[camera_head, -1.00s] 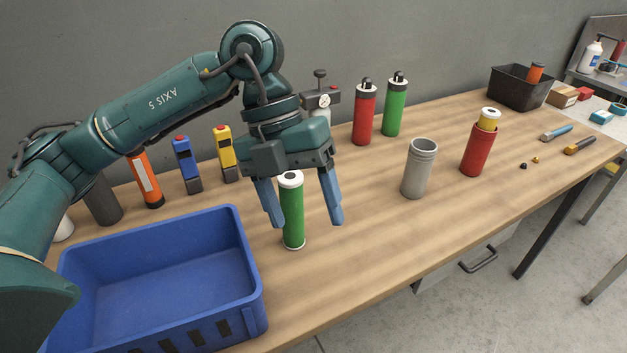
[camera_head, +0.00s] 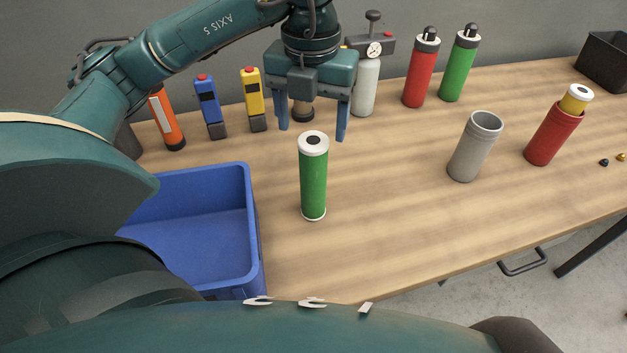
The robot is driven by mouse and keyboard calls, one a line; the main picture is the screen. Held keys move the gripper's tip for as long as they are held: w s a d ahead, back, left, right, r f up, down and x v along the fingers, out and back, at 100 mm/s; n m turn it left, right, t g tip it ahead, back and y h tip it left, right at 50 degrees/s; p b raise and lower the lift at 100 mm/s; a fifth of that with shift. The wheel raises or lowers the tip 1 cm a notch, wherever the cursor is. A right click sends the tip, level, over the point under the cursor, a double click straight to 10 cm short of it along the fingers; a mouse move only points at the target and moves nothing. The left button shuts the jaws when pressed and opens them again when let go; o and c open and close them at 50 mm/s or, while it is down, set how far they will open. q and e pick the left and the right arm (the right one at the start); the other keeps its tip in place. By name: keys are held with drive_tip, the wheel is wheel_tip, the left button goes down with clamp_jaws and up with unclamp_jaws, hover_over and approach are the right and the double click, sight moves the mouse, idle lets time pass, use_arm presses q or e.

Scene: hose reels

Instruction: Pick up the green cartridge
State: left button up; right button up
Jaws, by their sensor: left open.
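The green cartridge (camera_head: 314,182) stands upright on the wooden table, with a white cap that has a dark centre. In the head view it stands just right of the blue bin. My left gripper (camera_head: 312,129) is open, its two blue fingers pointing down. Its fingertips appear just above and behind the cartridge's cap in the picture, one to each side. The fingers are not around the cartridge's body, and I see no contact. The whole cartridge is visible. My right gripper is not in view.
The blue bin (camera_head: 249,215) is left of the cartridge. A grey cup (camera_head: 472,150) and a red holder (camera_head: 553,138) with a yellow cartridge stand right. Behind stand red (camera_head: 420,75) and green (camera_head: 459,72) bottles and a gauge device (camera_head: 366,85). Table between cartridge and cup is clear.

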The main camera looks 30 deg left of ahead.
sight(313, 139)
use_arm(q)
drive_tip(key=shift+d+f, duration=0.15)
drive_tip(key=shift+f, duration=2.55)
drive_tip(key=shift+c, duration=0.2)
drive_tip(key=c, duration=1.4)
